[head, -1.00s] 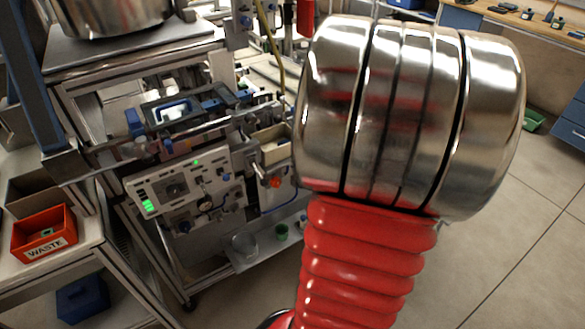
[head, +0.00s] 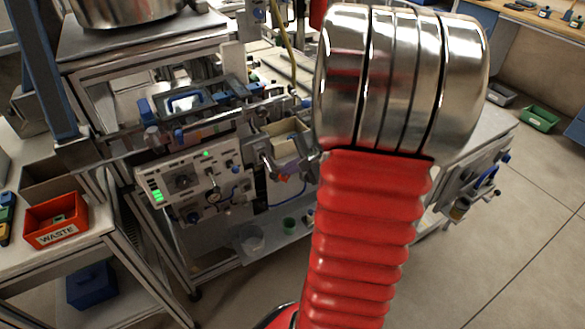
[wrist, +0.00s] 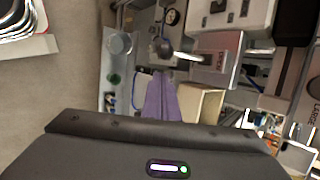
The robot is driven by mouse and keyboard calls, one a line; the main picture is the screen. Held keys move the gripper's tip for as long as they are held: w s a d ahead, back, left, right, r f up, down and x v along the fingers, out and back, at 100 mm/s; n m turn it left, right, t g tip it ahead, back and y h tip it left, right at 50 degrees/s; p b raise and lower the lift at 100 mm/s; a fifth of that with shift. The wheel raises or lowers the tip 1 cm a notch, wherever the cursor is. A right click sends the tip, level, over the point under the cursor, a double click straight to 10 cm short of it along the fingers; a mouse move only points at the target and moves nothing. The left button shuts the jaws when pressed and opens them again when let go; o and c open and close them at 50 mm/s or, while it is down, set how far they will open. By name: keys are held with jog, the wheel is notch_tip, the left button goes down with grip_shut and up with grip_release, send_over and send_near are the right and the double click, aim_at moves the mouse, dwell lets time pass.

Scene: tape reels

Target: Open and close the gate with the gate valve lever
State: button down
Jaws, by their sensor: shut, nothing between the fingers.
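My gripper (wrist: 163,78) is shut and empty; its fingers show as a tapered purple-grey shape in the middle of the wrist view. In the head view, grey parts that seem to be my gripper (head: 264,158) show left of my red arm, in front of the machine's lower front. A bright metal lever (wrist: 187,57), apparently the gate valve lever, sticks out from a grey plate (wrist: 216,68) with a red label in the wrist view. The fingertips appear just beside the lever's end; I cannot tell whether they touch. The gate itself is not clearly seen.
The control panel (head: 190,182) with green lights is left of my gripper. A bin (head: 284,137) is mounted just above it. A shelf below holds a clear cup (head: 249,238) and a green cup (head: 290,224). An orange WASTE box (head: 56,220) stands at left.

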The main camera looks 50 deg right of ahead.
jog(key=shift+s+a+r, duration=0.1)
jog(key=shift+a+r, duration=0.15)
jog(key=shift+a, duration=0.25)
jog(key=shift+s+a+r, duration=0.1)
jog(key=shift+a+r, duration=0.15)
jog(key=shift+a, duration=0.25)
jog(key=shift+d+r, duration=0.1)
